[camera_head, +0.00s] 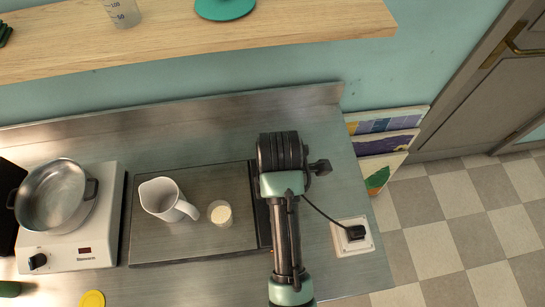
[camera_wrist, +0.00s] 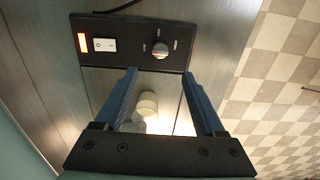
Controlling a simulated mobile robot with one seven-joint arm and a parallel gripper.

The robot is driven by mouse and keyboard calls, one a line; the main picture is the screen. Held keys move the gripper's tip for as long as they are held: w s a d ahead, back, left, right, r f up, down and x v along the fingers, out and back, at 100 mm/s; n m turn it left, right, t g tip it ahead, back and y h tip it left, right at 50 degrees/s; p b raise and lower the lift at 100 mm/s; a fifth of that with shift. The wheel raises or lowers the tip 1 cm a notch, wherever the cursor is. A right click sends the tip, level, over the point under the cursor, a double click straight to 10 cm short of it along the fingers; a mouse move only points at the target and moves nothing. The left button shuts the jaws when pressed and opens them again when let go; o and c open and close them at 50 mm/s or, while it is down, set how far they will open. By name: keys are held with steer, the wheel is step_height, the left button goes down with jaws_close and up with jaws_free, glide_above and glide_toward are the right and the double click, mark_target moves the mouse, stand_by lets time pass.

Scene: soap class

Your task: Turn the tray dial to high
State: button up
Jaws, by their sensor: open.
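The warming tray (camera_head: 150,248) is a dark flat plate on the steel counter. Its black control panel (camera_wrist: 125,58) shows in the wrist view, with a lit orange lamp (camera_wrist: 82,42), a white switch (camera_wrist: 104,45) and a grey dial (camera_wrist: 160,50). Small marks surround the dial; they are too small to read, and I cannot tell its setting for sure. My gripper (camera_wrist: 158,73) is open and empty, its two blue fingers apart, with the dial showing beyond the gap between their tips. I see no contact with the dial. In the head view my arm covers the panel.
A white jug (camera_head: 160,198) and a cream-topped cup (camera_head: 220,213) stand on the tray. Left is a hotplate (camera_head: 80,245) with a steel pot (camera_head: 52,195). A cable runs to a wall-type socket (camera_head: 352,236) at right. A wooden shelf (camera_head: 200,38) is above.

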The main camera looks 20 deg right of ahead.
step_height(320, 180, down, 12)
steer(key=shift+r+p, duration=0.1)
steer(key=shift+p, duration=0.35)
jaws_close()
